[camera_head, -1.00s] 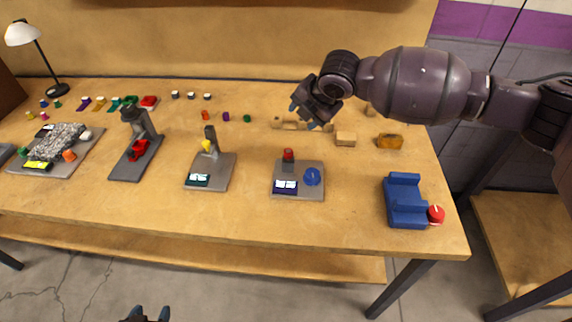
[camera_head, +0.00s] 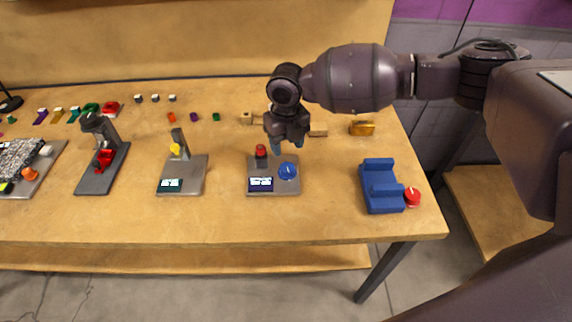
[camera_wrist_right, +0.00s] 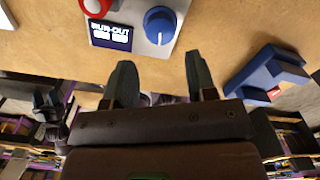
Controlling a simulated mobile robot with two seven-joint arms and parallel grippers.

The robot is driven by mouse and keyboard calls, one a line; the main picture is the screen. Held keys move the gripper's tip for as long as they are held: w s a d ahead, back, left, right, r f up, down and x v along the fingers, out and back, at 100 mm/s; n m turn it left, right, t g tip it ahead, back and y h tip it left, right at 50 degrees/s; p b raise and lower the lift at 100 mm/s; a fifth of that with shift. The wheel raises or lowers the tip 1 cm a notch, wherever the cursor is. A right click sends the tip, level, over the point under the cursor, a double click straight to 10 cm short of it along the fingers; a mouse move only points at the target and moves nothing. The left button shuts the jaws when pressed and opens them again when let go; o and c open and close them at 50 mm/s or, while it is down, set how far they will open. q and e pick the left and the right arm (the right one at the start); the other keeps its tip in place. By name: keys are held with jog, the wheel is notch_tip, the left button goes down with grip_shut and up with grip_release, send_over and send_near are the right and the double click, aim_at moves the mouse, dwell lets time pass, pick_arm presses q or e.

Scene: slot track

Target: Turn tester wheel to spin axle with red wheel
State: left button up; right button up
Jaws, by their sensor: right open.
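The run-out tester is a grey plate (camera_head: 285,186) on the table, with a dark blue display (camera_head: 260,184) and a round blue wheel (camera_head: 288,170). A red wheel (camera_head: 261,150) sits on a grey block at its back left. In the right wrist view, the blue wheel (camera_wrist_right: 160,24) has a white mark, and the red wheel (camera_wrist_right: 97,6) is cut by the top edge. My right gripper (camera_head: 287,147) is open and empty, just behind and above the blue wheel, apart from it. Its two fingers (camera_wrist_right: 158,62) show in the wrist view. My left gripper is out of view.
A blue stepped block (camera_head: 382,195) with a red knob (camera_head: 412,196) stands at the right. Another grey station (camera_head: 192,183) with a yellow part stands at the left. Small wooden blocks and an orange block (camera_head: 361,128) lie behind. The table's front strip is clear.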

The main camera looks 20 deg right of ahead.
aim_at(287, 166)
notch_tip(287, 166, down, 8)
jog(key=shift+f+b, duration=0.2)
jog(key=shift+b, duration=0.15)
jog(key=c, duration=0.7)
